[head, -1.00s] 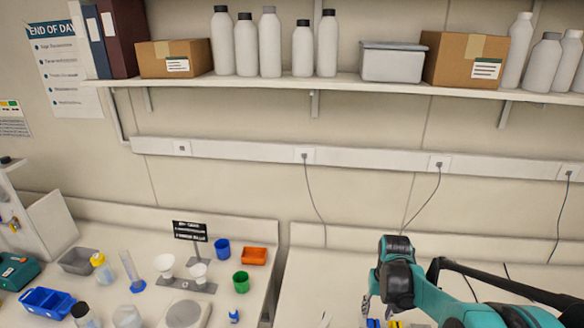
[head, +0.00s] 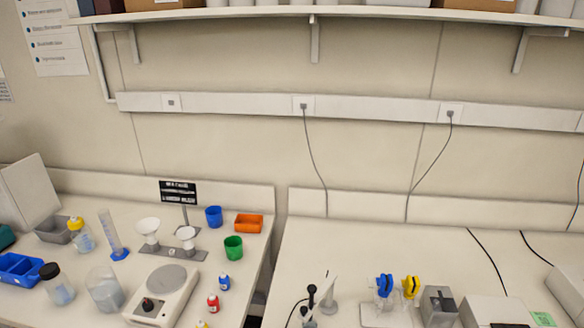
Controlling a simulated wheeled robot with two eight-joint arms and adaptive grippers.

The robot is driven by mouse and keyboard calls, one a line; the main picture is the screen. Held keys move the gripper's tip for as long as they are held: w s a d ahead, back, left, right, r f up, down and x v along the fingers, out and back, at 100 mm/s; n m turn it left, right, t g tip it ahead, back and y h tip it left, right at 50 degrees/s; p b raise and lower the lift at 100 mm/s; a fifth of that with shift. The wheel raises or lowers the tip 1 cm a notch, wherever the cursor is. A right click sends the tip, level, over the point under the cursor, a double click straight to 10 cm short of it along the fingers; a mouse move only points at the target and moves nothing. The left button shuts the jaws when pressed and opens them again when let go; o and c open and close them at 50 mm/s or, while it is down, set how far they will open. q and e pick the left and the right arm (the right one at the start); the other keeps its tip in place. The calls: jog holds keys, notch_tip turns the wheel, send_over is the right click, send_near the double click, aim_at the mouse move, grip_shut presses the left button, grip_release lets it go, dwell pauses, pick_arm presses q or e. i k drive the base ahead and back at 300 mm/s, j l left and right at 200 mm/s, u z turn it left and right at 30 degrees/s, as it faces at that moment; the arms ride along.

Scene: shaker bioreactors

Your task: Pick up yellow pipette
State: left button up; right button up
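The yellow pipette (head: 411,287) is on the right bench, near the bottom of the head view. It stands beside a blue pipette (head: 384,286), and both appear to sit on a clear or pale stand (head: 385,312). Only their coloured upper parts are plain; the lower parts are hard to make out. Neither gripper shows in the head view now.
Right of the pipettes stand a grey block device (head: 438,306) and a pale box (head: 495,311). Small black and white items (head: 312,300) are to their left. The left bench holds several bottles, cups and a hotplate (head: 163,295). The right bench's back is clear except for cables.

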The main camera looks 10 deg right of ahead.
aim_at(416, 282)
jog(key=k+l+z, duration=0.15)
jog(key=z, duration=0.3)
jog(key=k+l+z, duration=0.1)
jog(key=z, duration=0.4)
jog(key=l, duration=0.1)
